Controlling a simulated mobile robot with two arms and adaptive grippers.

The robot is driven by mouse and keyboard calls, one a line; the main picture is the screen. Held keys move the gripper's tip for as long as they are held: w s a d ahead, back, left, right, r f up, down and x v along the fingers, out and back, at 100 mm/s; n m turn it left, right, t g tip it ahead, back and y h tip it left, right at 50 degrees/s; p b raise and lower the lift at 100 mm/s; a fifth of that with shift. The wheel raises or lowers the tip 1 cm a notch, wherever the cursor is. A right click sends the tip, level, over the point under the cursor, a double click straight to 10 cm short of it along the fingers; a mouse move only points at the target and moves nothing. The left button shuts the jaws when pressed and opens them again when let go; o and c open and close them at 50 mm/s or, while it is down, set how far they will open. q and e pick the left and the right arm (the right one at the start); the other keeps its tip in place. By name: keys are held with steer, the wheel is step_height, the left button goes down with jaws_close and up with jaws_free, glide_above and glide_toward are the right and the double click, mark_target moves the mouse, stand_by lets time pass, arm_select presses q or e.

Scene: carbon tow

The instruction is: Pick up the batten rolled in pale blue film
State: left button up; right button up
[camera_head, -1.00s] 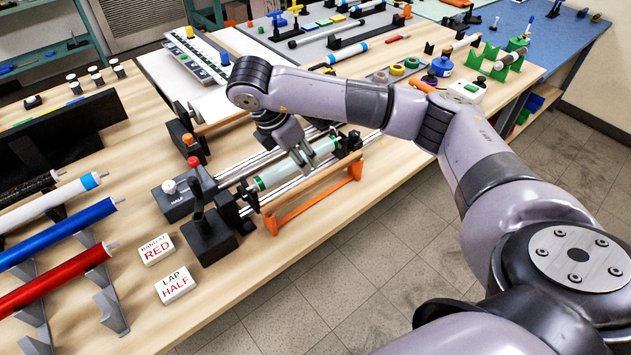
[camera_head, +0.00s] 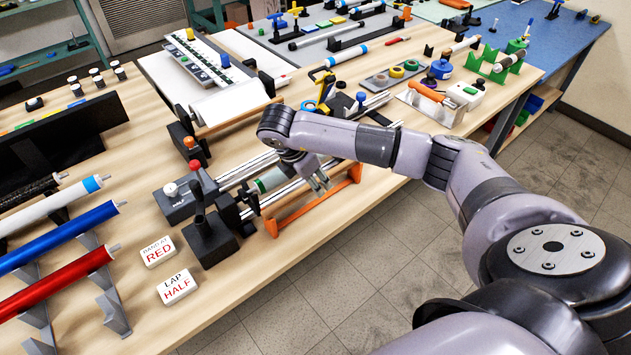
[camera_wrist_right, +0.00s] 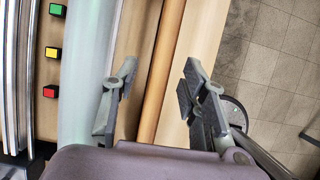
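The batten in pale blue-green film (camera_head: 270,181) lies along the rails of the winding bench, its right part hidden behind my right gripper in the head view. In the right wrist view the pale batten (camera_wrist_right: 88,70) runs up and down left of centre. My right gripper (camera_head: 320,184) is open and empty. In the wrist view the right gripper (camera_wrist_right: 160,98) has one finger overlapping the batten's right edge and the other well to its right. Whether that finger touches the batten cannot be told. My left gripper is out of view.
An orange-ended wooden rail (camera_head: 313,199) runs along the bench's front, between my fingers in the wrist view. A black lever block (camera_head: 209,238) stands at the bench's left end. White signs (camera_head: 158,251) lie in front. Blue (camera_head: 60,236) and red (camera_head: 55,281) rolls rest at left.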

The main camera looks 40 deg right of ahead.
jaws_close()
stand_by(0.4)
steer(key=shift+r, duration=0.15)
